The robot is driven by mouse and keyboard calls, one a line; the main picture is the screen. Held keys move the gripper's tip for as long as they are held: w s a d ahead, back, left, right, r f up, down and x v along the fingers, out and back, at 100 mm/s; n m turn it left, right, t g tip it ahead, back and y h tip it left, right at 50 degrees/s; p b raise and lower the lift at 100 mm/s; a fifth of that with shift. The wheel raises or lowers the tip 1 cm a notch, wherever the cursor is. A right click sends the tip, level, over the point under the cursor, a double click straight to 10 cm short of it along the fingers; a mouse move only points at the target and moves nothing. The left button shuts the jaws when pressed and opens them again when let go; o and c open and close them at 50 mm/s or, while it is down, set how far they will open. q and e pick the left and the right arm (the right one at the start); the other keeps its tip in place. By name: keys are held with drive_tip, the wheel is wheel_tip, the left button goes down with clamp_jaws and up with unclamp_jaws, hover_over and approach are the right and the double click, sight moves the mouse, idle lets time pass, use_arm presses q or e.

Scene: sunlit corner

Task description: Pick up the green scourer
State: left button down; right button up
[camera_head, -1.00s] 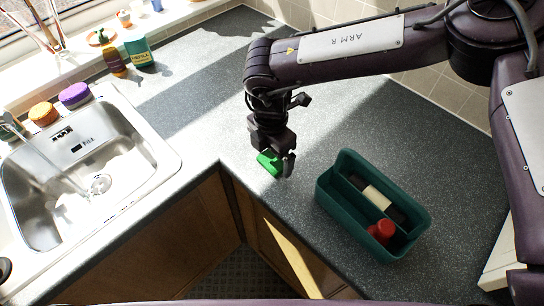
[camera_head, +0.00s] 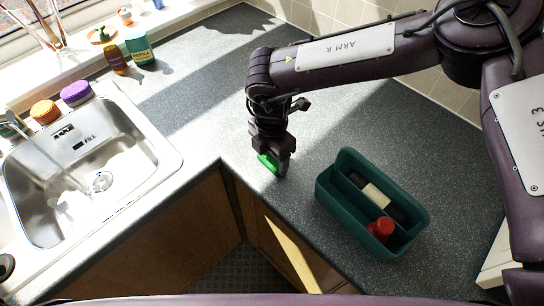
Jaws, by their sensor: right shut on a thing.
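The green scourer (camera_head: 266,162) is at the counter's corner, left of the green caddy. My right gripper (camera_head: 273,164) points down over it and is shut on it. The gripper hides part of the scourer. I cannot tell whether the scourer touches the counter. My left gripper is not in view.
A dark green caddy (camera_head: 330,198) stands to the right, holding a red-capped item (camera_head: 381,229) and a black and cream item (camera_head: 376,195). The steel sink (camera_head: 45,225) is at left. Orange (camera_head: 45,112) and purple (camera_head: 76,93) items sit on its rim. Bottles (camera_head: 114,57) stand behind.

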sight(271, 160)
drive_tip(key=shift+r, duration=0.15)
wheel_tip(271, 160, up, 20)
drive_tip(key=b, duration=0.3)
drive_tip(key=shift+b, duration=0.35)
